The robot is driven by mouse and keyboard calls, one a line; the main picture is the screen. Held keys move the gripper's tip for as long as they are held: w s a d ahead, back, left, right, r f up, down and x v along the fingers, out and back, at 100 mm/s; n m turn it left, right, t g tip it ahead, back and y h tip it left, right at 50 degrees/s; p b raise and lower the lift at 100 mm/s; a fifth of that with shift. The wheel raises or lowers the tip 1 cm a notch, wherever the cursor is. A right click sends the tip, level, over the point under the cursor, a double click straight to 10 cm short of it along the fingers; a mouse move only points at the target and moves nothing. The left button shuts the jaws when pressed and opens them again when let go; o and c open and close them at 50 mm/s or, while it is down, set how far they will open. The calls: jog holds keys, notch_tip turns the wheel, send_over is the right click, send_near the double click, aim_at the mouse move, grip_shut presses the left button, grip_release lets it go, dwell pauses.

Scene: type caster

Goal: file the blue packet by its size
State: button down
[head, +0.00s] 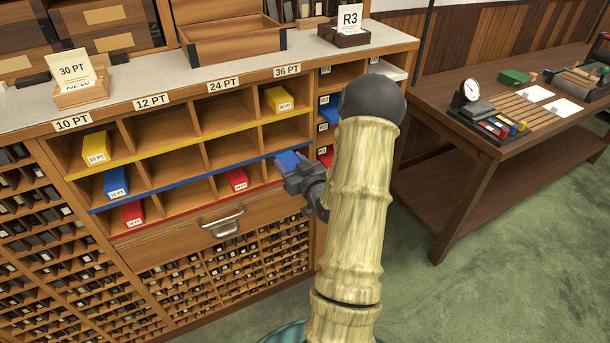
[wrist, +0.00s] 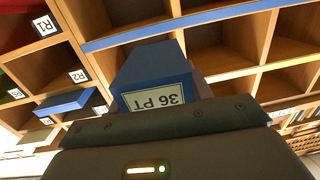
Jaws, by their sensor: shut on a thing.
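My gripper (head: 301,180) is shut on a blue packet (head: 290,161) in front of the pigeonhole cabinet. In the wrist view the blue packet (wrist: 150,66) shows a white label reading 36 PT, upside down. The cabinet has size labels 10 PT, 12 PT, 24 PT and 36 PT (head: 287,71) over its columns. A yellow strip, a blue strip (head: 205,176) and a red strip mark its rows. In the head view the packet is at the 36 PT column, near the blue strip. I cannot tell whether its far end is inside an opening.
A blue packet (head: 116,182) lies in the 10 PT column, and yellow and red packets fill other cells. A narrow column to the right has R labels and another blue packet (head: 330,104). A side table (head: 440,105) holds a scale.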

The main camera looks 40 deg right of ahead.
jog(key=shift+m+h, duration=0.3)
jog(key=shift+h, duration=0.3)
jog(key=d, duration=0.1)
jog(key=s+d+b, duration=0.1)
jog(key=s+d, duration=0.1)
jog(key=shift+d+r, duration=0.25)
jog(key=shift+r, duration=0.05)
jog(key=shift+s+b, duration=0.1)
jog(key=shift+b, duration=0.35)
send_near(287, 146)
jog(key=shift+w+d+r, duration=0.2)
jog(key=shift+w+r, duration=0.65)
jog(key=shift+w+d+r, duration=0.25)
jog(key=shift+w+r, duration=0.55)
jog(key=shift+w, duration=0.05)
jog(key=shift+b, duration=0.55)
jog(key=shift+x, duration=3.4)
dwell(0.5)
